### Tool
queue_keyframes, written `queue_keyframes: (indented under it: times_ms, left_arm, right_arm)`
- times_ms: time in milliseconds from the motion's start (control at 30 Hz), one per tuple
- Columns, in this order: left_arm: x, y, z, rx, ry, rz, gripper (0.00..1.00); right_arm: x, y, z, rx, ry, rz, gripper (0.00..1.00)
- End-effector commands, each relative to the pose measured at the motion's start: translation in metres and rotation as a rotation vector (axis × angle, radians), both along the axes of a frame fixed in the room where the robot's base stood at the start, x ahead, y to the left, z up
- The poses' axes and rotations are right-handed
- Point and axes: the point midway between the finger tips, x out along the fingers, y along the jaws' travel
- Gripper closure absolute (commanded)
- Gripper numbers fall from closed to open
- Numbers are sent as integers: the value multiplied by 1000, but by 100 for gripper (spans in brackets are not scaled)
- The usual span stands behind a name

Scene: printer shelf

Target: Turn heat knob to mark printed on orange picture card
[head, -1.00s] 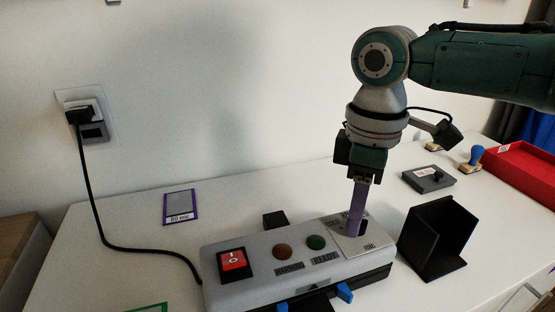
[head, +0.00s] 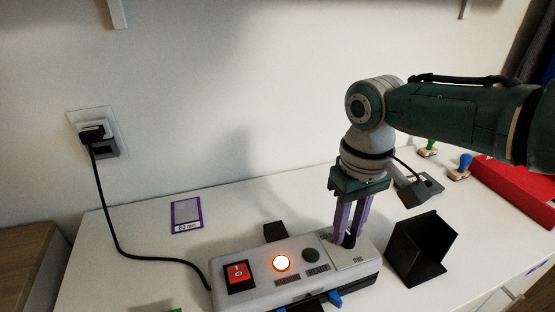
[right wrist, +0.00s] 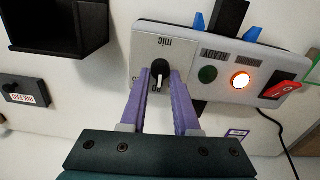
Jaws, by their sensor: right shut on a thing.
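The heat knob (right wrist: 160,74) is black with a white pointer line, on a pale plate at one end of the grey machine (head: 262,262). In the right wrist view the line runs roughly up and down the picture. In the head view the knob (head: 349,241) is partly hidden by my right gripper. My right gripper (head: 347,240) points down with its purple fingers on either side of the knob, shut on it. The fingers also show in the right wrist view (right wrist: 165,92). No orange picture card shows. My left gripper is out of view.
The machine has a lit lamp (head: 281,262), a dark green lamp (head: 311,255) and a red rocker switch (head: 238,272). A purple-edged card (head: 186,216) lies behind. A black open holder (head: 420,250) stands to the right, with stamps and a red tray (head: 515,190) beyond.

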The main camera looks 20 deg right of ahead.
Motion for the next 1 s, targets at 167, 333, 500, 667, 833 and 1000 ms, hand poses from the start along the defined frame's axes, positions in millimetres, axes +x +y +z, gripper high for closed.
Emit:
queue_keyframes:
  times_ms: [167,333,500,667,833,1000]
  left_arm:
    - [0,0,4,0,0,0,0]
    - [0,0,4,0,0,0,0]
    - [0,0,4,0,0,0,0]
    - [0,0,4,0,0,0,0]
    - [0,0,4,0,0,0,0]
    - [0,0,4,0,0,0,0]
  right_arm:
    - [0,0,1,2,0,-50,100]
    - [1,0,1,2,-1,-70,100]
    - [1,0,0,1,-2,-72,100]
    - [1,0,0,1,-2,-71,100]
    - [1,0,0,1,-2,-71,56]
    - [0,0,0,0,-2,-70,40]
